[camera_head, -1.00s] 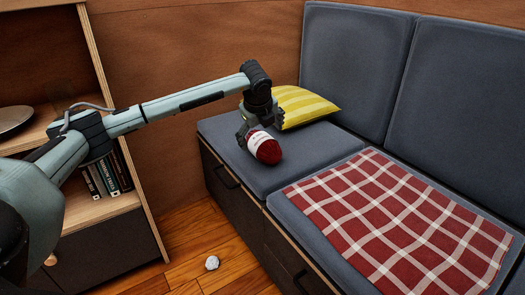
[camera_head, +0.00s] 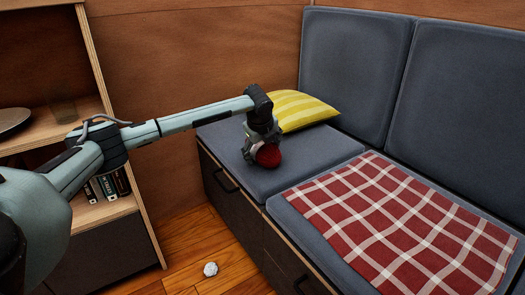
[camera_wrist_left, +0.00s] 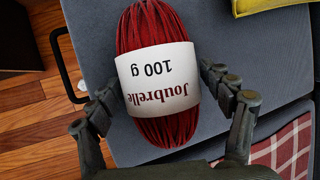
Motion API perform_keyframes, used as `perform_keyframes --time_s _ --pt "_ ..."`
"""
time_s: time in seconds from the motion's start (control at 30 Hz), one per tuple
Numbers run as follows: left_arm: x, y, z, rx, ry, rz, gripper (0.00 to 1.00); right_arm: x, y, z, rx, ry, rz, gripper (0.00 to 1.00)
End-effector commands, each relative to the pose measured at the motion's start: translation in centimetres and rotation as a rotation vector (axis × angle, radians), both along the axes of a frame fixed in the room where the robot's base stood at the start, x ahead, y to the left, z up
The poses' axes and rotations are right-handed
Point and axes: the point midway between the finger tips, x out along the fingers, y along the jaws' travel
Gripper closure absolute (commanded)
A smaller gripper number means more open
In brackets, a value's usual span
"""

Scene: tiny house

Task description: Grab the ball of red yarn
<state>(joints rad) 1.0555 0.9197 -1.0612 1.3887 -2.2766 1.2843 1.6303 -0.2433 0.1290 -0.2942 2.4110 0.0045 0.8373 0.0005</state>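The ball of red yarn (camera_head: 267,156) lies on the left seat cushion of the grey bench. It is an oblong red skein with a white paper band, and it fills the middle of the left wrist view (camera_wrist_left: 158,75). My left gripper (camera_head: 258,150) is over it, hiding much of it in the head view. In the left wrist view the two fingers (camera_wrist_left: 160,82) are spread, one on each side of the yarn, close to the band. Narrow gaps seem to remain, though firm contact is hard to judge. My right gripper is not in view.
A yellow striped pillow (camera_head: 302,110) lies just behind the yarn. A red and white checked blanket (camera_head: 400,220) covers the right seat cushion. A wooden shelf (camera_head: 95,215) with books stands at left. A small white crumpled object (camera_head: 210,269) is on the floor.

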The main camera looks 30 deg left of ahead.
Motion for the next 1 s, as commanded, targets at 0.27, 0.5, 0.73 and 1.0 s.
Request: perform_keyframes --time_s 0.27,0.5,0.73,1.0 --pt "0.0 0.0 0.0 0.0 0.0 0.0 0.6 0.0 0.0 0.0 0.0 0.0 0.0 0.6" --pt "0.0 0.0 0.1 0.0 -0.001 0.0 0.64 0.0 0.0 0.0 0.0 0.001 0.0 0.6" --pt "0.0 0.0 1.3 -0.001 -0.001 0.001 0.64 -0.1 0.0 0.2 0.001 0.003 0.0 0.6" --pt "-1.1 1.3 5.2 0.003 -0.001 0.003 0.64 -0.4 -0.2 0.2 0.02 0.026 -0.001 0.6"
